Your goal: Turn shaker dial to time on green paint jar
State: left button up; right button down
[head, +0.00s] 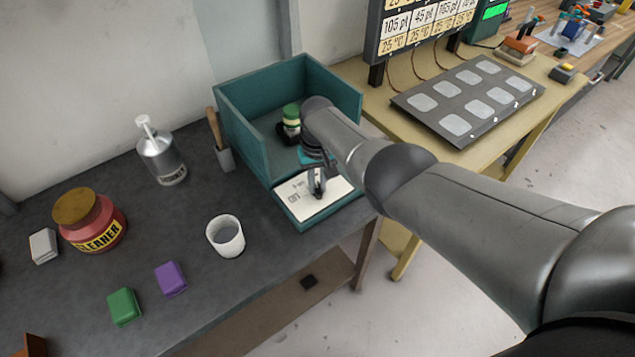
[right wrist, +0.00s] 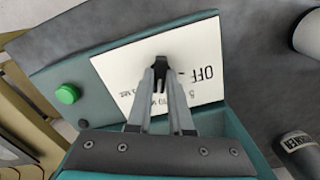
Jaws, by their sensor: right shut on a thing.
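The paint shaker is a teal open-topped box (head: 245,130) on the dark bench, with a white dial plate (head: 338,188) on its front ledge. The plate (right wrist: 125,75) also shows in the right wrist view, with "OFF" and smaller print partly hidden. My right gripper (head: 318,192) is over this plate. In the right wrist view its fingertips (right wrist: 161,80) are closed on a small dark dial (right wrist: 161,66), mostly hidden between them; its setting cannot be read. A green-banded jar (head: 291,113) stands inside the box, partly behind my right arm. My left gripper is not in view.
A green button (right wrist: 68,94) is beside the plate. A white cup (head: 226,235), silver pump bottle (head: 160,155), red cleaner jar (head: 92,222) and purple (head: 171,279) and green (head: 124,307) blocks stand on the bench. A yellow table (head: 400,75) holds a dark panel (head: 468,100).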

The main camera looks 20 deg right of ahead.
aim_at(317, 188)
jog(key=c, duration=0.8)
grip_release()
jog(key=shift+r, duration=0.1)
notch_tip(317, 188, up, 6)
jog(key=p, duration=0.3)
jog(key=shift+f+p, duration=0.2)
jog(key=shift+p, duration=0.15)
jog(key=shift+r+p, duration=0.95)
jog(key=shift+r, duration=3.85)
jog(key=shift+f, duration=0.1)
